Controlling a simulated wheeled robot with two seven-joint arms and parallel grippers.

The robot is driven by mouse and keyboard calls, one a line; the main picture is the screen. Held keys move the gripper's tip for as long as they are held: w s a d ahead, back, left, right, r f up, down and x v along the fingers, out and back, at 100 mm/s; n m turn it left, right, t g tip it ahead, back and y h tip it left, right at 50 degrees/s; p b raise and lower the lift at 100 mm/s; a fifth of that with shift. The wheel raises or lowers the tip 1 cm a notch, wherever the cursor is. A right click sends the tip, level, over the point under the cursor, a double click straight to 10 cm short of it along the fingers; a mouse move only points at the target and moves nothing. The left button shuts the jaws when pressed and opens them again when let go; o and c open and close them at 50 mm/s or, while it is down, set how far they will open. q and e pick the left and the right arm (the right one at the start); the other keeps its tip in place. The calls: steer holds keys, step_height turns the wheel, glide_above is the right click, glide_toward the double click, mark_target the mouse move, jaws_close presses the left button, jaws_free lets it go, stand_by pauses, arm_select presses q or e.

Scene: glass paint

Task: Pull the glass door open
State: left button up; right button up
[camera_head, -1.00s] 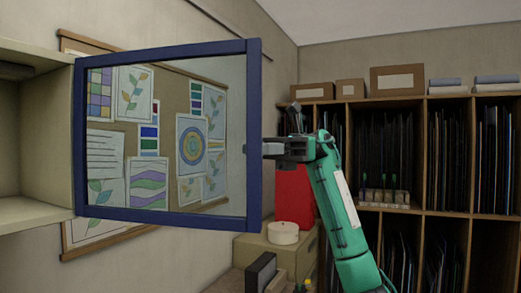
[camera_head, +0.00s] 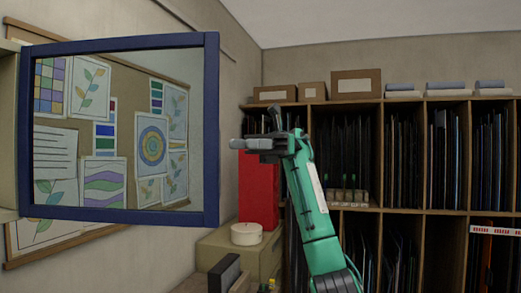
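The glass door (camera_head: 211,130) has a dark blue frame and a clear pane. It stands swung out from the pale cabinet (camera_head: 8,130) at the left edge of the head view. Posters on the wall show through the pane. My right gripper (camera_head: 238,145) is just right of the door's free edge, at about mid height, with a small gap in the picture between them. Its fingers are seen from the side, and I cannot tell whether they are open or shut. No handle shows clearly on the door. My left gripper is not in view.
Behind my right arm stands a tall wooden shelf (camera_head: 310,104) with dark upright sheets and boxes on top. A red block (camera_head: 258,190) and a white round tub (camera_head: 246,233) stand on a beige box (camera_head: 225,250) below the gripper.

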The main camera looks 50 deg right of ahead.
steer(key=shift+w+d, duration=0.2)
steer(key=shift+d, duration=2.35)
